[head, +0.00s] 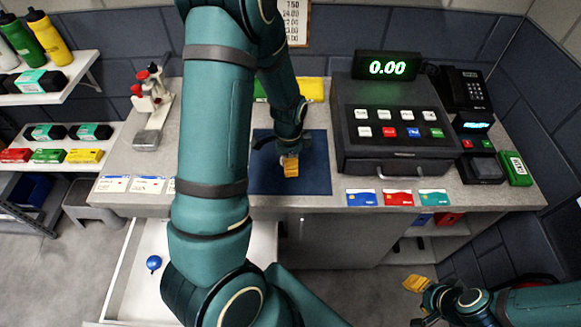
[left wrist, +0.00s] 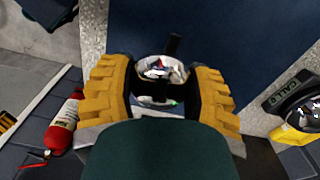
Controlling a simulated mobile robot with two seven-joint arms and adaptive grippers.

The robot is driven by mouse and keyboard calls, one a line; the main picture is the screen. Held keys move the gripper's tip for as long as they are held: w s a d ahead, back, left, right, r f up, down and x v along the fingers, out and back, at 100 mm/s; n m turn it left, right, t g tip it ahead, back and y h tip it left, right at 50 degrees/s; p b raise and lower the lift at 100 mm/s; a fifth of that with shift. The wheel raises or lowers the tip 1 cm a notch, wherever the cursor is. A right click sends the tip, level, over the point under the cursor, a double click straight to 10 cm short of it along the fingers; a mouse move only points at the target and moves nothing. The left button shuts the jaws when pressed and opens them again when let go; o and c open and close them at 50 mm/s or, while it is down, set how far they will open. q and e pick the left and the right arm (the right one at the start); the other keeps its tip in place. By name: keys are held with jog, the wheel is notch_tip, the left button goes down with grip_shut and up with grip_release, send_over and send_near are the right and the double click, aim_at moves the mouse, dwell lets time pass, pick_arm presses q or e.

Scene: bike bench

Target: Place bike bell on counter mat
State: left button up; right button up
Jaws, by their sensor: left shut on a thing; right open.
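The counter mat (head: 312,180) is a dark blue rectangle on the grey counter, partly hidden behind my left arm. My left gripper (head: 290,165), with yellow fingertips, is over the mat. In the left wrist view it is shut on a shiny chrome bike bell (left wrist: 162,70) with a black lever, and the mat (left wrist: 232,40) shows behind it. I cannot tell whether the bell touches the mat. In the head view the bell is mostly hidden by the gripper. My right gripper (head: 425,293) is open and empty, low at the right, away from the counter.
A cash register (head: 395,125) stands right of the mat, with several cards (head: 397,198) at the counter's front edge. A red and silver tool (head: 150,105) stands at the left. An open drawer (head: 135,290) below holds a small blue domed thing (head: 153,263).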

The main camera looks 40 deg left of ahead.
pick_arm(q)
jog(key=shift+w+f, duration=0.15)
jog(key=shift+f, duration=0.6)
notch_tip(320, 180, down, 3)
jog(key=shift+f, duration=0.2)
jog(key=shift+f+b, duration=0.15)
jog(key=shift+b, duration=0.15)
jog(key=o, duration=1.1)
jog(key=shift+o, duration=0.2)
